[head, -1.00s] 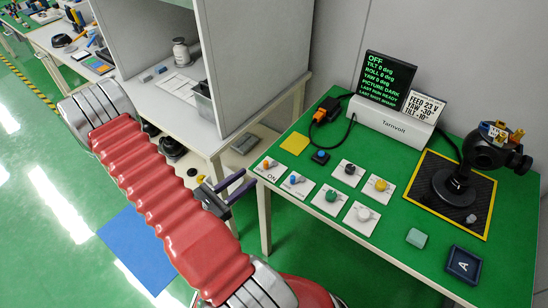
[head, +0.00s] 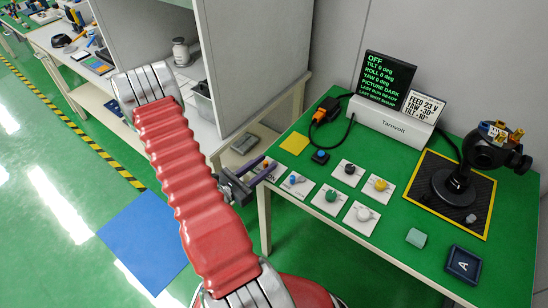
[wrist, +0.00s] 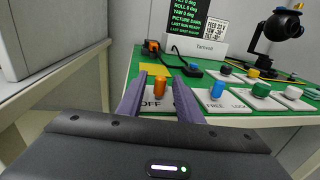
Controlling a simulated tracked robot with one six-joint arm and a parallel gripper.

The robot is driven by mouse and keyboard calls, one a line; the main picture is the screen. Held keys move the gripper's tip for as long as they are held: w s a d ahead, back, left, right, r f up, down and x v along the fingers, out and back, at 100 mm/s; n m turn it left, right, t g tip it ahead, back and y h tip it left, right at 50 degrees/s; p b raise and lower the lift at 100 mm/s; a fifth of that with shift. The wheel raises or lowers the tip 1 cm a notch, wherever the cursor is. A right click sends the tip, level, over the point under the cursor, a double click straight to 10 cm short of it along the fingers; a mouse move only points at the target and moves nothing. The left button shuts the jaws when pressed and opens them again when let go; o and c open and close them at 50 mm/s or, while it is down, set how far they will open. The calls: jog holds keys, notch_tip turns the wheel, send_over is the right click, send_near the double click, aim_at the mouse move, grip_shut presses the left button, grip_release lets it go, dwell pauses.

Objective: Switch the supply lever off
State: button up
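The orange lever (wrist: 159,88) stands on a white plate (wrist: 152,107) at the near left corner of the green table. The word OFF shows on the plate in the wrist view; the rest of its label is hidden. My gripper (wrist: 157,92) is open, with purple fingers on either side of the lever in the wrist picture. I cannot tell whether they touch it. In the head view my gripper (head: 263,168) reaches over the plate's corner and covers most of it. The screen (head: 388,80) reads OFF and PICTURE DARK.
A blue lever (head: 294,180) on a FREE/LOCK plate stands just right. Green (head: 331,195), yellow (head: 380,184), white (head: 364,213) and black (head: 350,169) knobs lie beyond. A camera gimbal (head: 455,185) stands at right. A grey cabinet (head: 262,60) is at left.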

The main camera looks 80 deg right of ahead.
jog(key=shift+x, duration=2.6)
jog(key=shift+c, duration=0.2)
grip_shut()
